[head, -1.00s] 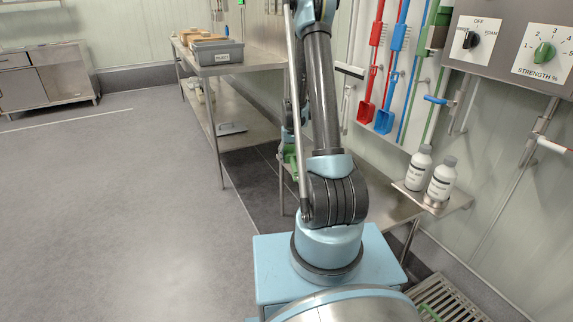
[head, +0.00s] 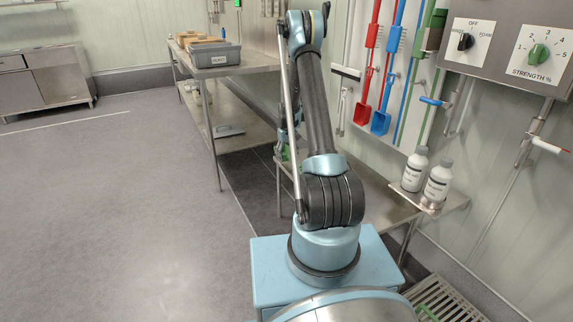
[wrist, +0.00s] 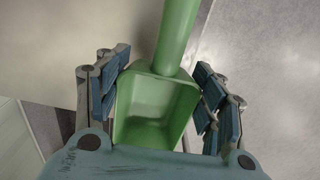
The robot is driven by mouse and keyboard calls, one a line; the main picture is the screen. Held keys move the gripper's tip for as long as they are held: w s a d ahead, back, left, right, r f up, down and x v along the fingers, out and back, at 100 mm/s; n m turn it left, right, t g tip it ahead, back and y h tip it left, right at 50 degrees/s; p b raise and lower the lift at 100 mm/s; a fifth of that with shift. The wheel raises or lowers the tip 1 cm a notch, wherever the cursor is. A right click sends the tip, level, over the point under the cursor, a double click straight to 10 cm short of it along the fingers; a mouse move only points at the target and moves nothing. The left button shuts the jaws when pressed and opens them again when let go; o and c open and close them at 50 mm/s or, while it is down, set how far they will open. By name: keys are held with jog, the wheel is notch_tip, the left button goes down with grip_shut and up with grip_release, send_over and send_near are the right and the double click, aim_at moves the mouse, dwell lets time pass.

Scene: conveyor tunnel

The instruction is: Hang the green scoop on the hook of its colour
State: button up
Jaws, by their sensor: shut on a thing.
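The green scoop (wrist: 155,108) fills the middle of the wrist view, its handle running up and out of the top of the picture. My gripper (wrist: 163,76) is shut on the scoop, with a blue-padded finger on each side of it. In the head view my arm hides most of the gripper; a bit of green (head: 285,152) shows low at the left of the arm, over the steel table. I cannot make out a free green hook on the wall board.
A red scoop (head: 361,114) and a blue scoop (head: 381,123) hang on the white wall board. Two white bottles (head: 415,168) stand on a bracket. A grey bin (head: 213,54) stands on the far steel table.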

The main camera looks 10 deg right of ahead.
aim_at(287, 160)
jog(key=shift+f, duration=1.95)
jog(key=o, duration=1.3)
notch_tip(287, 160, up, 12)
jog(key=shift+r, duration=0.1)
jog(key=s+a+r+m+t, duration=0.1)
jog(key=s+r, duration=1)
jog(key=s, duration=0.2)
jog(key=s+r+m, duration=0.1)
jog(key=s+r, duration=0.9)
jog(key=s, duration=0.3)
jog(key=shift+m+t, duration=0.6)
jog(key=shift+m, duration=0.1)
jog(key=s+f, duration=0.2)
jog(key=s, duration=0.7)
jog(key=s+f, duration=0.2)
jog(key=s, duration=0.7)
jog(key=s+f, duration=0.2)
jog(key=s, duration=0.7)
jog(key=shift+a+f, duration=0.1)
jog(key=shift+f, duration=0.15)
